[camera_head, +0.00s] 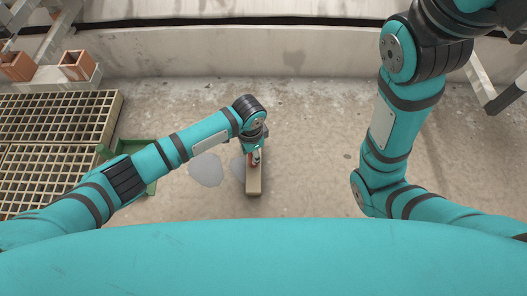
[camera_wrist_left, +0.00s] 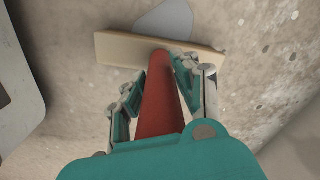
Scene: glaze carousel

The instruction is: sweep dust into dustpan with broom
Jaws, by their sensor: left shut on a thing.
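My left gripper (camera_head: 256,152) is shut on the red handle (camera_wrist_left: 161,100) of the broom, which also shows in the left wrist view between the fingers (camera_wrist_left: 160,95). The broom's beige head (camera_head: 254,182) is low at the floor, below the gripper in the head view. It also crosses the top of the left wrist view (camera_wrist_left: 120,49). A grey dust patch (camera_head: 205,169) lies left of the broom head. Another grey patch (camera_head: 237,168) lies right beside it, partly hidden by the broom. The green dustpan (camera_head: 148,155) lies farther left, partly hidden under my left arm. My right gripper is out of view.
A yellowish floor grating (camera_head: 60,115) lies at the left. Terracotta blocks (camera_head: 77,65) stand on a pale ledge behind it. A low concrete curb (camera_head: 240,50) runs along the back. Concrete floor between the broom and my right arm is clear.

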